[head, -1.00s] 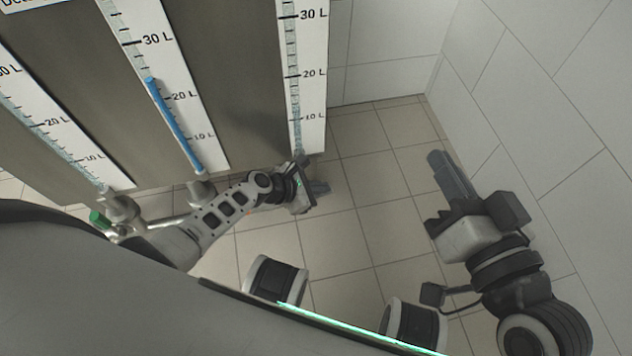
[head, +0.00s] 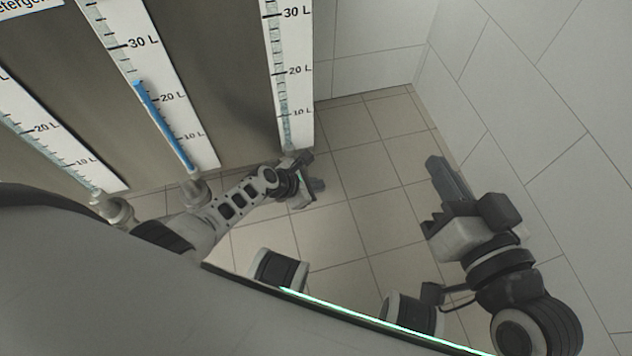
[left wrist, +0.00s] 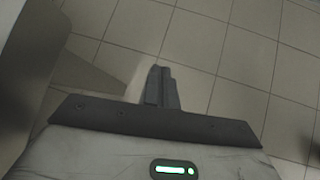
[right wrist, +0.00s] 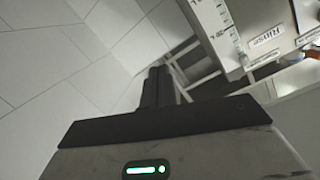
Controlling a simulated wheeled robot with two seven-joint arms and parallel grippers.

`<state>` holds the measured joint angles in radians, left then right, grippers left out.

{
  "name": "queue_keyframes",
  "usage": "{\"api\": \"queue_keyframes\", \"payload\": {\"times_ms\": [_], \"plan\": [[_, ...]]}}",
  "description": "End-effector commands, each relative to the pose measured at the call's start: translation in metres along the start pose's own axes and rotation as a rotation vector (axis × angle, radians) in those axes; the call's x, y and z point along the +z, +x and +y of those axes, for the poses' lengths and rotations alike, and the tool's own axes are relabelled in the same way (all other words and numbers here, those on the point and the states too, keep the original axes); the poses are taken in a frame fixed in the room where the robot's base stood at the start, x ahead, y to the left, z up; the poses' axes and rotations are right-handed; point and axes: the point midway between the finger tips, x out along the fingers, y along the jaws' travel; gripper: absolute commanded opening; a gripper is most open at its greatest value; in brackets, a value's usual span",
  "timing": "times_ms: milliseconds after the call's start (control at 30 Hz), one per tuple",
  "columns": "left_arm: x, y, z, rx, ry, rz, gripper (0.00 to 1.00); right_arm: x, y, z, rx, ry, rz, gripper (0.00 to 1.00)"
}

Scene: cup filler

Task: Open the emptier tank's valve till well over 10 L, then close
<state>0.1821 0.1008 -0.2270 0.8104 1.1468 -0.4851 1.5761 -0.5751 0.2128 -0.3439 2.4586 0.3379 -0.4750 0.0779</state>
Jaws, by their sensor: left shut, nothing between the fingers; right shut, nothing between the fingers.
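Three white scales with sight tubes show in the head view. The middle scale (head: 135,45) has a blue column (head: 163,125) reaching a little above 20 L. The left scale (head: 50,138) and the right scale (head: 297,40) show pale tubes with no blue; their levels are hard to read. Metal fittings sit below the left scale (head: 115,210) and the middle scale (head: 196,190). My left gripper (head: 317,186) is shut and empty, just below the right scale's foot, and hides what is there. My right gripper (head: 434,164) is shut and empty over the floor at right.
The tiled floor (head: 375,140) is clear between the dark tank front (head: 225,80) and the tiled wall (head: 540,90) at right. The right wrist view shows a scale (right wrist: 213,22), a label partly reading "Rinse" (right wrist: 268,37) and a pale rack-like frame (right wrist: 195,65).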

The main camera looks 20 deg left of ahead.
Motion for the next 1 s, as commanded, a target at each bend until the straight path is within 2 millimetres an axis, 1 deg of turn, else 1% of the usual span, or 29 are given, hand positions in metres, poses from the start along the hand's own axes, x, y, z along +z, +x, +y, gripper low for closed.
{"api": "queue_keyframes", "payload": {"times_ms": [133,267,467,567,700,833,1000], "plan": [[0.002,-0.002,0.0,0.0,0.0,0.0,0.0,-0.004,-0.001,-0.002,0.0,-0.004,0.004,0.0],[0.011,-0.011,0.0,-0.001,0.0,0.0,0.0,-0.013,-0.002,-0.002,0.019,-0.044,-0.005,0.0],[0.038,-0.038,0.0,-0.002,-0.001,-0.001,0.0,-0.006,-0.01,0.008,0.101,-0.183,-0.118,0.0],[0.053,-0.054,-0.002,-0.002,0.002,-0.001,0.0,0.005,-0.009,0.019,0.142,-0.175,-0.213,0.0],[0.072,-0.075,-0.003,-0.002,0.001,-0.002,0.0,0.02,-0.012,0.032,0.19,-0.155,-0.341,0.0],[0.086,-0.09,-0.005,-0.001,0.001,-0.001,0.0,0.033,-0.016,0.04,0.221,-0.136,-0.438,0.0],[0.094,-0.1,-0.006,-0.002,0.0,0.0,0.0,0.019,-0.025,0.036,0.238,-0.144,-0.413,0.0]]}}
